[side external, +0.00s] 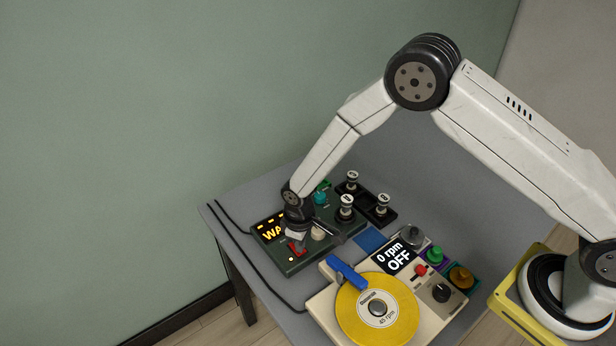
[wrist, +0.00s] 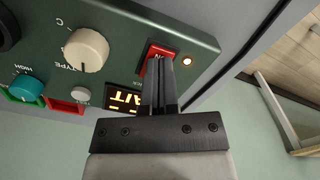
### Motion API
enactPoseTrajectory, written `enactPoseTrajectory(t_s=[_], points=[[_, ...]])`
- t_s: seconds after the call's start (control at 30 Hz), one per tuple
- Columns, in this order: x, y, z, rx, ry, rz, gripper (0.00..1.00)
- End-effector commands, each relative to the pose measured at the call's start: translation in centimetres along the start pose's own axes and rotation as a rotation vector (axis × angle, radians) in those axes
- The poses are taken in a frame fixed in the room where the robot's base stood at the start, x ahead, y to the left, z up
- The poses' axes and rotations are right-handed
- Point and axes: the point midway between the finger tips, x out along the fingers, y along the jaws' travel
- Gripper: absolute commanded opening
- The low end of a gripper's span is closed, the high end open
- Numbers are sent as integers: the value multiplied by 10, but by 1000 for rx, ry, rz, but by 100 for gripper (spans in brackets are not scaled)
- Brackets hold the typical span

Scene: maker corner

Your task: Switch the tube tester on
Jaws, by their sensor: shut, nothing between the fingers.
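The tube tester (side external: 318,258) is a dark green box on the grey table. Its amber display (side external: 268,229) is partly hidden by my gripper; together the views suggest it reads WAIT. The red rocker switch (wrist: 163,49) shows in the wrist view beside a small lit lamp (wrist: 187,61), and also in the side view (side external: 298,249). My gripper (wrist: 160,62) is shut and empty. Its fingertips are over the switch's near part and hide some of it; I cannot tell whether they touch. In the side view my gripper (side external: 297,238) is low over the tester.
The tester carries a cream TYPE knob (wrist: 83,49) and a teal knob (wrist: 27,88). Several tubes (side external: 383,203) stand around a black holder behind. A cream turntable with a yellow disc (side external: 350,310) stands in front; its display (side external: 394,258) reads 0 rpm OFF.

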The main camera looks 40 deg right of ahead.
Motion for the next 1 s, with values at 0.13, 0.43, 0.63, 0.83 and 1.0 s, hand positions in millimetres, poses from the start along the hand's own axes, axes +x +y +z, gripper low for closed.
enactPoseTrajectory(t_s=[0.13, 0.43, 0.63, 0.83, 1.0], points=[[-9, 0, 0, 0, 1, 0, 0], [-26, 0, 0, 0, 0, 0, 0], [-37, 0, 0, 0, 1, 0, 0], [-48, 0, 0, 0, 0, 0, 0], [-58, 0, 0, 0, 1, 0, 0]])
